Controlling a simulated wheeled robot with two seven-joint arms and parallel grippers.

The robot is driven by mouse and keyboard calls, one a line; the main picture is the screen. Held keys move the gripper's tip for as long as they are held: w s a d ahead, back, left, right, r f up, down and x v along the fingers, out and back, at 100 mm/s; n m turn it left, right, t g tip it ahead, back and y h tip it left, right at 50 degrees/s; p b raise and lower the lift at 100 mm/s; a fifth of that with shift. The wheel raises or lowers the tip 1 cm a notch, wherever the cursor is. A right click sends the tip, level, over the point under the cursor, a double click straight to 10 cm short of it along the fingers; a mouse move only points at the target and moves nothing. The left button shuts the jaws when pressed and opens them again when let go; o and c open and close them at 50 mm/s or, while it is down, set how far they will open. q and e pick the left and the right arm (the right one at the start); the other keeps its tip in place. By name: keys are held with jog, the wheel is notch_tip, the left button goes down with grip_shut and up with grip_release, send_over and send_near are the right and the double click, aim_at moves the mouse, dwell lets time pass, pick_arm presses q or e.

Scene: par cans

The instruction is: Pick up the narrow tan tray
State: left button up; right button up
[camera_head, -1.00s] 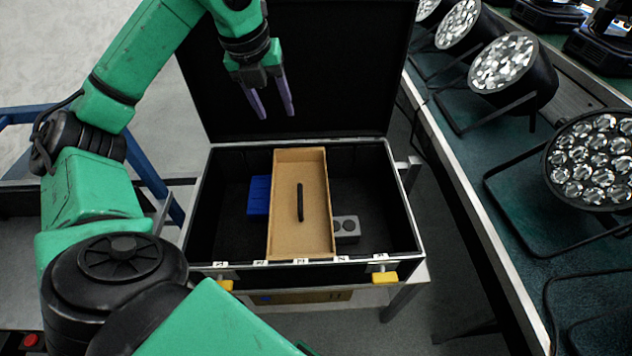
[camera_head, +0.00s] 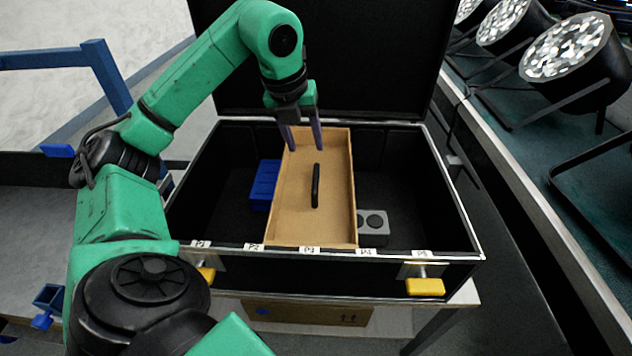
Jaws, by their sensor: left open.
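The narrow tan tray (camera_head: 290,213) lies lengthwise across the middle of the open black case (camera_head: 215,190), from the back wall to the front rim. A short black bar-shaped piece (camera_head: 315,186), like a handle, shows at its middle. My left gripper (camera_head: 306,147) is open and empty, pointing down over the back part of the tray, behind the black piece. Its purple fingers overlap the tray's far end in the picture; I cannot tell their height above it. My right gripper is not in view.
A blue block (camera_head: 264,184) and a grey block with two round holes (camera_head: 373,226) lie in the case on either side of the tray. The raised lid (camera_head: 370,60) stands behind. Yellow latches (camera_head: 425,287) stick out in front. Stage lamps (camera_head: 570,50) stand at right.

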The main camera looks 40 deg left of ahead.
aim_at(315, 175)
pick_arm(q)
jog(key=x, duration=0.4)
jog(key=b+x, duration=0.1)
jog(key=x, duration=0.3)
jog(key=b+x, duration=0.1)
jog(key=x, duration=0.3)
jog(key=shift+d+f, duration=0.25)
jog(key=shift+f, duration=0.2)
grip_shut()
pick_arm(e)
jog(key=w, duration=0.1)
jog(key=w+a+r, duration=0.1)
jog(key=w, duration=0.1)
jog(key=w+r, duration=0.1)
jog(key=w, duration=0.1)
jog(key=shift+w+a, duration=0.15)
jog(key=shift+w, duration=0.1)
pick_arm(q)
jog(key=shift+r, duration=0.1)
